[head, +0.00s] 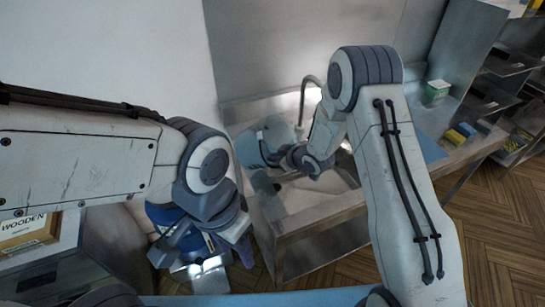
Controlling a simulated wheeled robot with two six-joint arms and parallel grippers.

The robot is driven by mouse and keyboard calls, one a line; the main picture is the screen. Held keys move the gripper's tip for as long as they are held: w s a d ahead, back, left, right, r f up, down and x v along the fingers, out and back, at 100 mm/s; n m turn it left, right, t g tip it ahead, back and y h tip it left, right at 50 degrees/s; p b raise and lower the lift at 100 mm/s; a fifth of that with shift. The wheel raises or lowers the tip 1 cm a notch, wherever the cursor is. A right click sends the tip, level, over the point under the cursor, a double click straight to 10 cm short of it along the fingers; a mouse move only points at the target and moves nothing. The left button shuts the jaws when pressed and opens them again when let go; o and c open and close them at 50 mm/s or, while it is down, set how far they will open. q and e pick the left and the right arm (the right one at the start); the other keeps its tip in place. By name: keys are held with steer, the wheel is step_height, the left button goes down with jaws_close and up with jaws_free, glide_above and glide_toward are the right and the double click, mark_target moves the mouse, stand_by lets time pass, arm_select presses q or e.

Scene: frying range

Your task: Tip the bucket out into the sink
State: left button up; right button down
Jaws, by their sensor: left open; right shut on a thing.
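A pale blue-grey bucket (263,147) is at the left side of the sink (302,215), in the middle of the head view. It looks tilted, but its opening and contents cannot be made out. My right gripper (283,165) is shut on the bucket, reaching it from the right; the exact grip is partly hidden by my wrist. The sink basin is partly hidden behind my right arm. My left gripper (205,252) is open, low and left of the sink, apart from the bucket.
A curved faucet (304,94) rises behind the sink. A counter with a green-and-white box (436,92) and yellow and blue items (461,131) extends right. A box marked WOODEN (30,232) sits at left. Wooden floor (490,230) shows at right.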

steer(key=s+d+f+m+t+y+b, duration=0.2)
steer(key=d+f+t+y+b, duration=0.3)
steer(key=b, duration=1.3)
steer(key=shift+s+d+f+m+y+b, duration=0.35)
steer(key=shift+f+y, duration=0.15)
steer(key=shift+f, duration=0.95)
stand_by(0.8)
steer(key=shift+r, duration=0.1)
stand_by(1.6)
